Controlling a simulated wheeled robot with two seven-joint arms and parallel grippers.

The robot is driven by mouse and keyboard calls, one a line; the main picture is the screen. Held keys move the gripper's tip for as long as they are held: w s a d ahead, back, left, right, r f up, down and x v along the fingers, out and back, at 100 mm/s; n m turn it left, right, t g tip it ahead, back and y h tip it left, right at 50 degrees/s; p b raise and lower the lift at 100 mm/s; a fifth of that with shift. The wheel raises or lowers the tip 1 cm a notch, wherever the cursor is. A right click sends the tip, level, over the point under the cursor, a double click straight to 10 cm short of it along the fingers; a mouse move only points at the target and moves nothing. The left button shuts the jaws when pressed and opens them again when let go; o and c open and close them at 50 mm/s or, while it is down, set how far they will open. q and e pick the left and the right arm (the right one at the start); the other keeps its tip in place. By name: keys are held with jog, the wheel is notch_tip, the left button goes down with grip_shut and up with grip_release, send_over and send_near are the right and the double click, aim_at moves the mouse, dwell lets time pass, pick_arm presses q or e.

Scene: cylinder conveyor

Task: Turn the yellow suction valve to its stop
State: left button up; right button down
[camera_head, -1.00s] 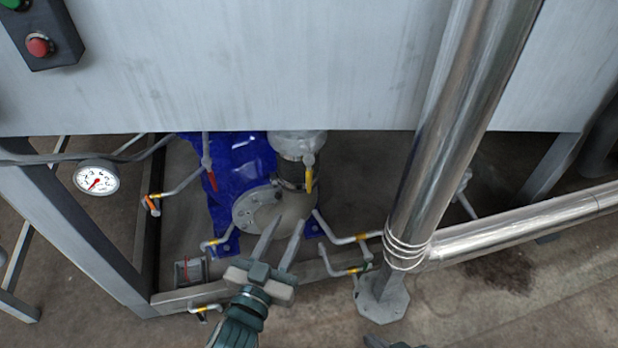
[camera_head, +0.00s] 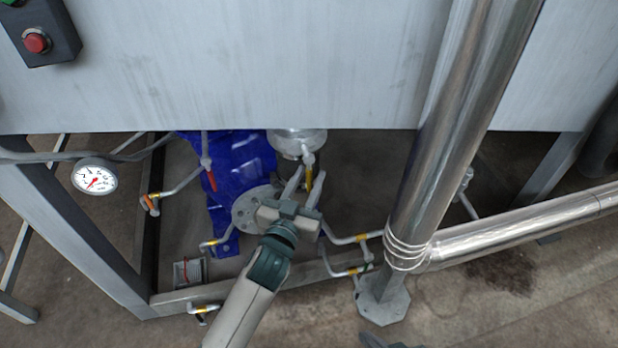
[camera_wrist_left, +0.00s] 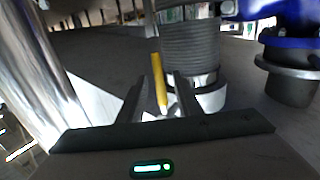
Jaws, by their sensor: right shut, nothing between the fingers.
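The yellow suction valve handle (camera_head: 309,180) hangs below the grey flange under the tank, in front of the blue pump. My left gripper (camera_head: 311,172) is open, its two fingers pointing up at the handle, one on either side in the head view. In the left wrist view the yellow handle (camera_wrist_left: 158,82) stands between the open fingers (camera_wrist_left: 161,74), with a gap on the right; contact cannot be told. Only a dark tip of my right gripper (camera_head: 385,342) shows at the bottom edge.
A blue pump (camera_head: 228,165) stands behind my left gripper. A red-handled valve (camera_head: 210,178) is to its left, other small yellow-banded pipes (camera_head: 355,239) to its right. A thick steel pipe (camera_head: 420,180) stands further right. The tank wall (camera_head: 250,70) hangs above.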

pick_arm(q)
jog(key=shift+w+d, duration=0.1)
jog(key=shift+w, duration=0.15)
jog(key=shift+c, duration=0.4)
grip_shut()
